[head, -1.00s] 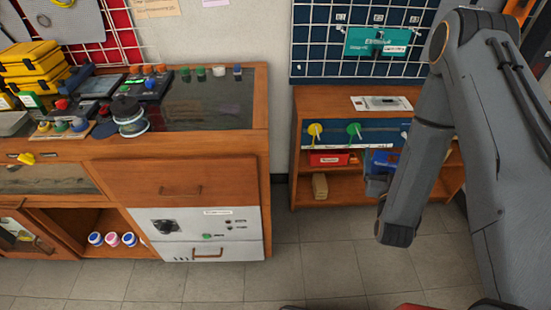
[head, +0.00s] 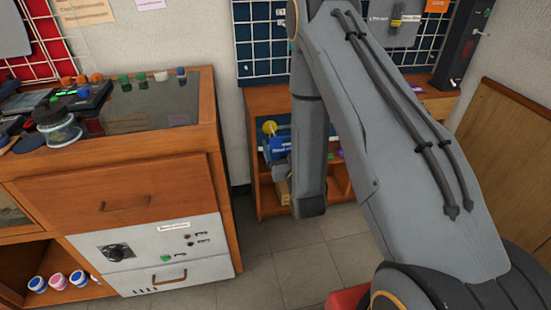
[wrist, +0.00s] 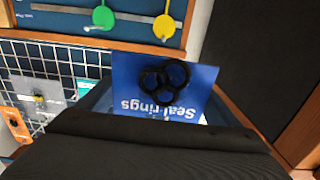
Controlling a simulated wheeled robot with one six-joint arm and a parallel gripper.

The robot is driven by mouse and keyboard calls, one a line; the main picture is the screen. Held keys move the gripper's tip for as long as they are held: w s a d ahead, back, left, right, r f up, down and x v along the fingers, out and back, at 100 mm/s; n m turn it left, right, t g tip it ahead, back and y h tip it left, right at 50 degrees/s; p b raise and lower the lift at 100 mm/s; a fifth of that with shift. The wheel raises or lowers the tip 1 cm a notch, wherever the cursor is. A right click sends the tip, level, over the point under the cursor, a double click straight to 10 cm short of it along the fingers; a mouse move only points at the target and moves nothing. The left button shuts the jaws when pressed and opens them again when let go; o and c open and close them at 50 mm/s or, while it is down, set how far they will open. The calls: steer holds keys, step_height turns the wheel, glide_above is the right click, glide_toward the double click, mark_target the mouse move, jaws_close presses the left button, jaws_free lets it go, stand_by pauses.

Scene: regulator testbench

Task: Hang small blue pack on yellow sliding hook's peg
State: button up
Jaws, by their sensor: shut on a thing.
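The small blue pack (wrist: 135,88) carries a "Seal rings" label, upside down in the wrist view, and a picture of black rings. My gripper (wrist: 160,112) is shut on it; the dark gripper body covers its lower part. In the head view the pack (head: 282,145) shows left of my forearm, in front of the low shelf. The yellow sliding hook (wrist: 166,28) is on a blue panel beyond the pack in the wrist view, apart from it. The hook (head: 269,128) also shows in the head view, just above the pack. Its peg tip is hard to make out.
A green hook (wrist: 103,16) sits beside the yellow one on the panel. The wooden shelf unit (head: 268,98) stands under a blue grid board. A wooden cabinet (head: 112,190) with drawers stands at left, with clear tiled floor (head: 270,260) between.

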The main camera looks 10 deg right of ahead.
steer(key=b, duration=1.8)
glide_toward(270, 132)
steer(key=s+r, duration=0.1)
steer(key=s, duration=0.2)
steer(key=shift+w, duration=0.15)
steer(key=shift+w, duration=0.1)
steer(key=shift+w+f+b, duration=0.2)
steer(key=shift+w+b, duration=0.4)
steer(key=shift+w, duration=1)
steer(key=shift+w+f+b, duration=0.2)
steer(key=shift+w+b, duration=0.45)
steer(key=shift+w, duration=0.95)
steer(key=shift+w+f+b, duration=0.2)
steer(key=shift+w+b, duration=0.4)
steer(key=shift+w, duration=1)
steer(key=o, duration=1)
